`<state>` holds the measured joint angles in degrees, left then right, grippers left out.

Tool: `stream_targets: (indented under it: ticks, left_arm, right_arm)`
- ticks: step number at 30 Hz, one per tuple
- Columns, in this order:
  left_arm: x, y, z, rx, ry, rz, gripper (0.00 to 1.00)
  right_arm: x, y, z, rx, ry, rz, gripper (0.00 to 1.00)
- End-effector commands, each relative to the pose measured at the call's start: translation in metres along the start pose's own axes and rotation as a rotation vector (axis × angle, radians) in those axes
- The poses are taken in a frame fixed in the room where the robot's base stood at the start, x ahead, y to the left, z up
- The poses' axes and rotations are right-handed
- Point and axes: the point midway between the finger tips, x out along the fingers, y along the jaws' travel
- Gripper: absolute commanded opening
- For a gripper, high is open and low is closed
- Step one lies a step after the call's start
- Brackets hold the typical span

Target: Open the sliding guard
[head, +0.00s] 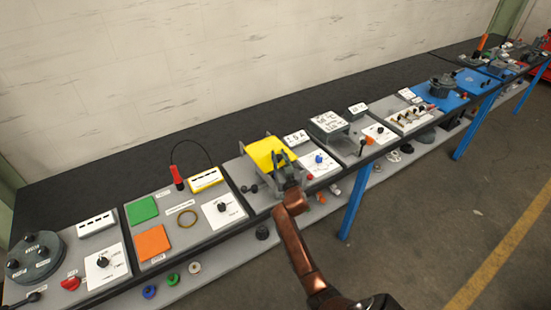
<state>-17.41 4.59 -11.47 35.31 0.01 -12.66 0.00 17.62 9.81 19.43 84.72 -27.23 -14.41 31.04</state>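The sliding guard (265,152) is a bright yellow cover on a grey station panel near the middle of the bench in the head view. My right gripper (282,162) is at the guard's front right edge, at the end of my copper-coloured arm coming from below. It overlaps the guard in the picture; whether it touches or grips it is too small to tell. The mechanism under the guard is hidden. My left gripper is not in view.
A panel with a green square (141,209), an orange square (152,243) and a yellow meter (206,180) lies to the left. A grey raised box (328,123) stands to the right. Small knobs and coloured parts lie on the lower shelf. The floor in front is clear.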

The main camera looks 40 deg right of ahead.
Motion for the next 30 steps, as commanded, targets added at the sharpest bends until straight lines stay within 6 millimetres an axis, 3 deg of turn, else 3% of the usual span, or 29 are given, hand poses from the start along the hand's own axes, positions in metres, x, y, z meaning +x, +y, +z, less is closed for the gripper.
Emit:
stream_targets:
  ticks: [6,8,16,19,23,30]
  left_arm:
    - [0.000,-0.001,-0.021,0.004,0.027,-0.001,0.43]
    - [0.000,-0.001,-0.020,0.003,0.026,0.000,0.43]
    - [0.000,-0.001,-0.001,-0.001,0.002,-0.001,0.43]
    - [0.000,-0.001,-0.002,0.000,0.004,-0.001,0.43]
    - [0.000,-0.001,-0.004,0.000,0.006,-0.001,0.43]
    - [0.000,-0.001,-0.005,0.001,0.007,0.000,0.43]
  right_arm:
    - [0.000,-0.001,0.000,0.000,-0.001,0.000,0.35]
    - [0.001,-0.001,0.000,0.000,-0.001,-0.001,0.39]
    - [0.000,-0.001,0.000,0.000,0.000,-0.001,0.39]
    - [-0.006,-0.001,0.000,0.000,0.000,-0.001,0.39]
    - [-0.025,-0.001,0.001,-0.001,0.000,-0.001,0.39]
    - [-0.077,-0.001,0.001,0.002,-0.002,-0.001,0.39]
